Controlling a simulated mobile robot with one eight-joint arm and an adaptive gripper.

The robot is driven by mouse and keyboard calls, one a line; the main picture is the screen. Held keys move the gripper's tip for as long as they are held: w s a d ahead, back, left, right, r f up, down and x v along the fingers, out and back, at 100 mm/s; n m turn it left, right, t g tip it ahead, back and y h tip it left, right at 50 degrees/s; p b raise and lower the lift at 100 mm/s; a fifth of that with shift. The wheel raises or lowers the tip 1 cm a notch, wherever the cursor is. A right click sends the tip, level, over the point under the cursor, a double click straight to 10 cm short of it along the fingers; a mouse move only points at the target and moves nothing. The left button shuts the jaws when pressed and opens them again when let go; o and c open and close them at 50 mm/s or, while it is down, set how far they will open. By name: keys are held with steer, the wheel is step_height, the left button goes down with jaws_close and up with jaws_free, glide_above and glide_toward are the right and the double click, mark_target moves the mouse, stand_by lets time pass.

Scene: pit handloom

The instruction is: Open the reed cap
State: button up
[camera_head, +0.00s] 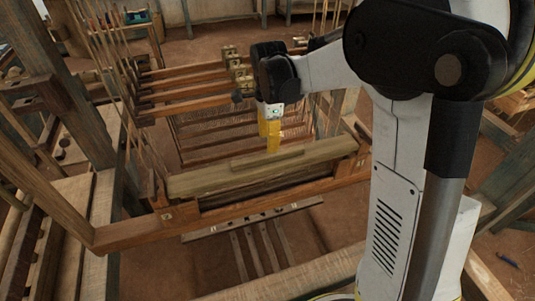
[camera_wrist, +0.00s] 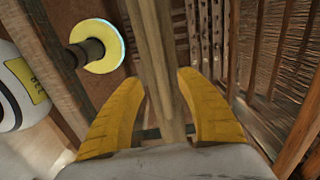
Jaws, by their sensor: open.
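The reed cap (camera_head: 215,180) is a long pale wooden bar lying across the loom's swinging frame, with a shorter raised strip (camera_head: 266,160) on top. My gripper (camera_head: 271,146) has yellow fingers pointing down at this strip, near the middle of the bar. In the wrist view a long wooden piece (camera_wrist: 152,50), apparently this strip or the cap, runs between the fingertips of my gripper (camera_wrist: 159,78). The fingers are open, one on each side of it. A gap shows by the left finger; contact on the right is unclear. The reed below the cap is mostly hidden.
Brown wooden harness bars (camera_head: 185,88) with hanging cords stand behind the cap. A reddish lower beam (camera_head: 285,196) runs in front of it. Treadles (camera_head: 255,248) lie below in the pit. Loom posts (camera_head: 75,85) stand at left.

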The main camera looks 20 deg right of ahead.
mark_target(268, 155)
step_height(268, 155, down, 7)
steer(key=shift+r+b, duration=0.1)
steer(key=shift+b, duration=0.3)
steer(key=shift+c, duration=0.5)
jaws_close()
